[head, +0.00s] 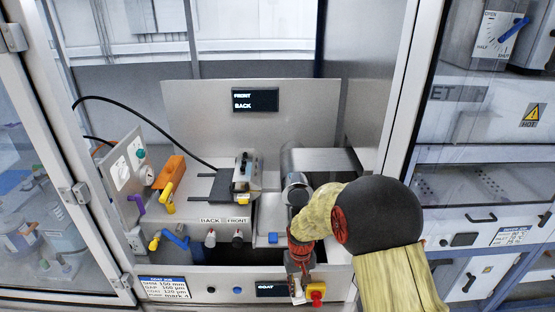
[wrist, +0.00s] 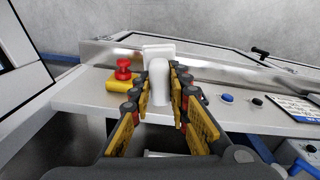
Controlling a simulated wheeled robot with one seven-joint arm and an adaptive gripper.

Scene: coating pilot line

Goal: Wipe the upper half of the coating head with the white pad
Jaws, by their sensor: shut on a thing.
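My gripper (wrist: 160,82) is shut on the white pad (wrist: 158,70), its yellow-padded fingers on either side of the pad's rounded white grip. A wider white block shows at the far end. In the head view my gripper (head: 299,262) hangs at the front edge of the machine, with a little of the white pad (head: 297,291) showing below it. A metal block with a yellow label (head: 244,172), which looks like the coating head, stands on the machine deck behind and left of my gripper, apart from it. I cannot be sure of its name.
A red stop button on a yellow box (head: 316,292) is close beside my gripper; it also shows in the wrist view (wrist: 123,75). A metal roller (head: 322,162) lies behind my arm. An orange box (head: 170,170), yellow and blue valve handles and a black cable are at left. Door frames flank the opening.

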